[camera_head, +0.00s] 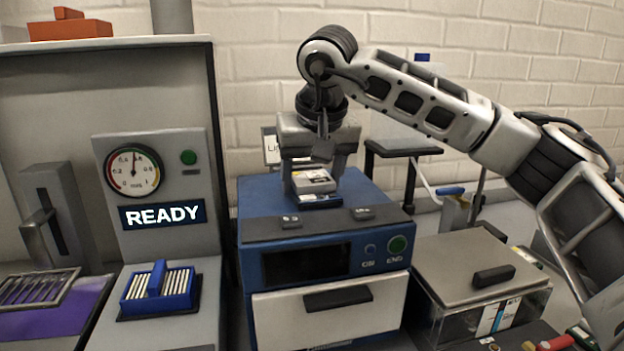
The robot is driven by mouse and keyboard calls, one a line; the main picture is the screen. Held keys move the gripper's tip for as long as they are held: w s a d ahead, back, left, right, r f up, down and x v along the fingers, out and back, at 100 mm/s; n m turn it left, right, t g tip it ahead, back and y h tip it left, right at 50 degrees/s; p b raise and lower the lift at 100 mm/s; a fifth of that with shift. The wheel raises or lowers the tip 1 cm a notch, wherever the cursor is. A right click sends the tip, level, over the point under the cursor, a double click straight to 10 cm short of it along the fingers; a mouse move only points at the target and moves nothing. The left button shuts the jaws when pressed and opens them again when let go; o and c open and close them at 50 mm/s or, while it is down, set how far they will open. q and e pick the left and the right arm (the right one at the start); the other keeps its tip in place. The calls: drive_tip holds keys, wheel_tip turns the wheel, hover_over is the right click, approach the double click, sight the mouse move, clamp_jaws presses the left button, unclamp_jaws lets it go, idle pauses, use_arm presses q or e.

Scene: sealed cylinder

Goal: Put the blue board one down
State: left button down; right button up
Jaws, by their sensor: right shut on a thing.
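My right gripper (318,178) points straight down over the blue machine (270,195). A blue rack with white slats (160,290) and an upright blue handle stands at the left on a dark pad. My left gripper is not in view.
A gauge panel reading READY (162,215) stands behind the rack. A lidded clear box (480,270) stands right of the machine. Two dark pads (363,213) lie on the machine's top near its front edge. A black stool-like stand (403,149) is behind. A purple surface (50,322) lies far left.

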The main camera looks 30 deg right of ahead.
sight(309, 174)
drive_tip(key=shift+r, duration=0.4)
wheel_tip(309, 174, up, 2)
drive_tip(key=shift+r, duration=0.2)
drive_tip(key=s+a+r, duration=0.3)
drive_tip(key=s+r, duration=0.6)
drive_tip(key=s, duration=0.4)
drive_tip(key=shift+s+a+r, duration=0.3)
drive_tip(key=shift+s, duration=0.1)
